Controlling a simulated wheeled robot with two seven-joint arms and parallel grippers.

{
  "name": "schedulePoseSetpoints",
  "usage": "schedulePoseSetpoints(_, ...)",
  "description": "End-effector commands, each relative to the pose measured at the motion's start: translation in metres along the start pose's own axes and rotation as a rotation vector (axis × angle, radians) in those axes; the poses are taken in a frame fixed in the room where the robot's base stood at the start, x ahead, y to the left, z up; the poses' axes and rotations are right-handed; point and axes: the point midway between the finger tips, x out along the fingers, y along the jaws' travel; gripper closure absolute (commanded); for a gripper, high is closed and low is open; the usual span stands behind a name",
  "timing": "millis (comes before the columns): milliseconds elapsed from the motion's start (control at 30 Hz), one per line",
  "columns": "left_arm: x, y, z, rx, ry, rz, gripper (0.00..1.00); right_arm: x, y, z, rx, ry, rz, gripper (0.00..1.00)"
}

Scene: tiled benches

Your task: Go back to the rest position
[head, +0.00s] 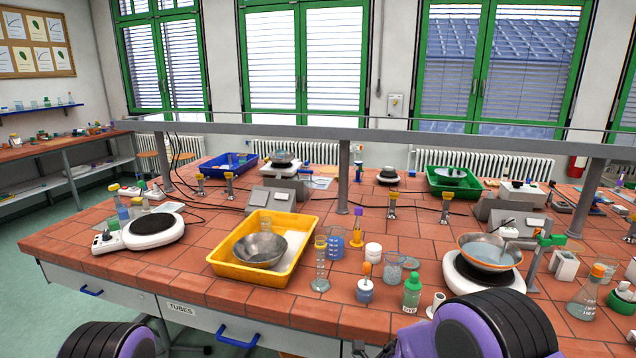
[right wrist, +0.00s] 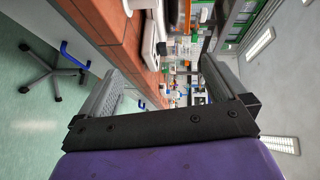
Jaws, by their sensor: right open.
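My right gripper (right wrist: 165,85) shows in the right wrist view with its two fingers wide apart and nothing between them. That view is turned on its side, with the tiled bench edge beyond the fingers. In the head view, purple and black parts of my arms show at the bottom left and bottom right, in front of the bench. No gripper fingers show in the head view, so my left gripper is out of sight.
The tiled bench (head: 140,270) holds a yellow tray (head: 222,268) with a metal bowl (head: 260,250), a white hotplate (head: 155,230), and another bowl (head: 487,254) on a hotplate at right. Glassware and a green-capped bottle (head: 412,290) stand near the front edge. A stool (right wrist: 40,80) stands on the open floor.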

Motion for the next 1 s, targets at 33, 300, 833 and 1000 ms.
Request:
schedulePoseSetpoints(33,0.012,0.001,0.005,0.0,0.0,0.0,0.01,0.003,0.038,-0.009,-0.191,-0.079,0.032,0.01)
schedulePoseSetpoints(300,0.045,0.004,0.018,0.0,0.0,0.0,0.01,-0.039,0.215,-0.099,-1.117,-0.583,0.235,0.01)
schedulePoseSetpoints(833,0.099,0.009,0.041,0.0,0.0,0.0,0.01,-0.145,0.366,-0.28,-1.529,-0.974,0.662,0.01)
schedulePoseSetpoints(1000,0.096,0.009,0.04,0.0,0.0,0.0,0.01,-0.145,0.363,-0.28,-1.529,-0.972,0.661,0.01)
